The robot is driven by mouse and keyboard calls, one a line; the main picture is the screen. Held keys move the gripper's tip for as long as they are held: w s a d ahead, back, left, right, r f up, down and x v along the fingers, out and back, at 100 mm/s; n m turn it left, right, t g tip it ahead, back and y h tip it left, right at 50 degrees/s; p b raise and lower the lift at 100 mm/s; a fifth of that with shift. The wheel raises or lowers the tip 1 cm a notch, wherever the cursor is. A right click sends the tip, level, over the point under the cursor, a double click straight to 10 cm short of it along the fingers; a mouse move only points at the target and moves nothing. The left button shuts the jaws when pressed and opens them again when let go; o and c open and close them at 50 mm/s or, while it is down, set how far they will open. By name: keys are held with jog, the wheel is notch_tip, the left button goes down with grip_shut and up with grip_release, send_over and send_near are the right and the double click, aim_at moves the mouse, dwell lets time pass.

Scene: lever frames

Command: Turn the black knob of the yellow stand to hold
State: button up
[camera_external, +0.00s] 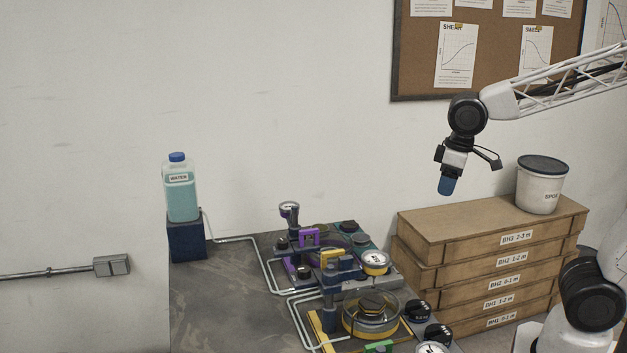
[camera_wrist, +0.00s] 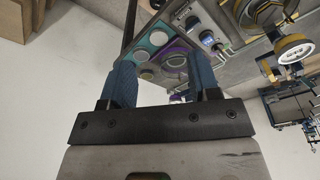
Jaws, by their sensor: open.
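The yellow-trimmed stand is at the front of the bench in the external view, with a yellow edge strip (camera_external: 317,328) and a round cell with a yellow ring (camera_external: 370,318). Black knobs (camera_external: 418,310) with pale marks sit along its right side; their settings are too small to read. In the wrist view, part of the yellow-ringed cell (camera_wrist: 266,12) shows at the upper right, and small dark dials (camera_wrist: 207,39) lie left of it. My gripper (camera_external: 446,186) hangs in the air above and right of the stand, apart from it. Its blue fingers (camera_wrist: 162,82) are open and empty.
Purple (camera_external: 309,237) and teal-trimmed units stand behind the yellow one, with raised gauges (camera_external: 289,209). A water bottle (camera_external: 180,190) stands on a blue block at left. Stacked wooden boxes (camera_external: 480,225) with a white bucket (camera_external: 540,187) stand at right. The bench's left part is clear.

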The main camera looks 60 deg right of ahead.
jog(key=w+a+n+g, duration=0.1)
jog(key=w+a+n, duration=0.1)
jog(key=w+a, duration=1.15)
jog(key=n+g, duration=0.1)
jog(key=n, duration=0.1)
send_over(304, 268)
notch_tip(304, 268, down, 3)
jog(key=shift+f, duration=0.2)
jog(key=shift+a, duration=0.1)
jog(key=shift+f, duration=0.15)
jog(key=shift+f, duration=3.8)
jog(key=c, duration=0.9)
